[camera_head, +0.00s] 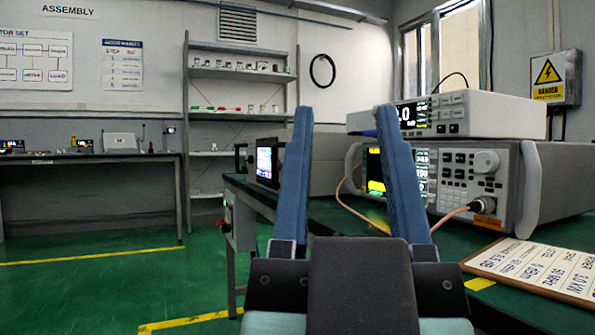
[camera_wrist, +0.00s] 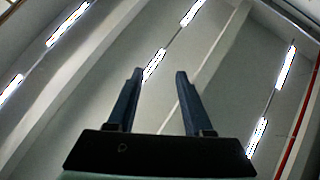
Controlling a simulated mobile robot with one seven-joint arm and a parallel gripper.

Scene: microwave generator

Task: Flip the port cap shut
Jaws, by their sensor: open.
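The microwave generator (camera_head: 500,165) is a grey bench unit with a lit display, buttons and a knob, standing on the green bench at the right. I cannot make out a port cap; my right finger hides part of the front panel. My gripper (camera_head: 345,110) has two long blue fingers, spread wide and empty, pointing up in front of the generator's left side. In the wrist view my gripper (camera_wrist: 160,72) is also open, with only ceiling and lights behind it.
A white instrument (camera_head: 500,114) sits on top of the generator. A clipboard (camera_head: 545,270) lies on the bench at the lower right. A screen unit (camera_head: 265,163) stands farther back. Metal shelves (camera_head: 240,110) stand by the back wall. Green floor (camera_head: 110,285) is clear at the left.

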